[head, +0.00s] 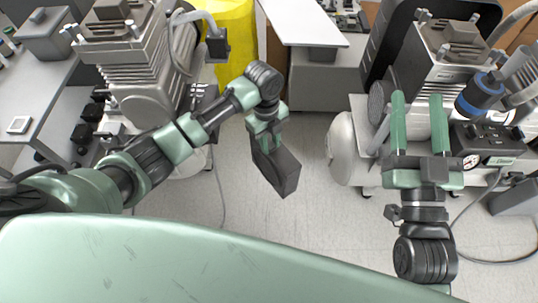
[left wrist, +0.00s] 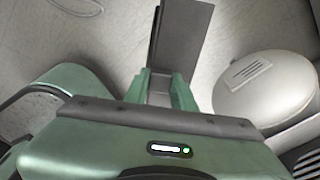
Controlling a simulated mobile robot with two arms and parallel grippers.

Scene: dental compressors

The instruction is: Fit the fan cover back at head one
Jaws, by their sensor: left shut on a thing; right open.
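My left gripper (head: 264,138) is shut on a dark grey, box-like piece, which looks like the fan cover (head: 282,172). It holds the piece tilted in the open space between the two compressors. In the left wrist view the fan cover (left wrist: 183,40) stands out beyond the green fingers (left wrist: 160,88). My right gripper (head: 418,98) is open and empty, its two green fingers apart in front of the right compressor. Finned compressor heads show on the left compressor (head: 135,62) and the right compressor (head: 438,62). I cannot tell which is head one.
A pale tank (head: 345,148) lies below the right compressor; a round pale surface (left wrist: 262,85) shows in the left wrist view. A gauge box (head: 485,138) is at right. A yellow bin (head: 232,35) and a white-topped table (head: 303,22) stand behind. The middle floor is clear except for a hose.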

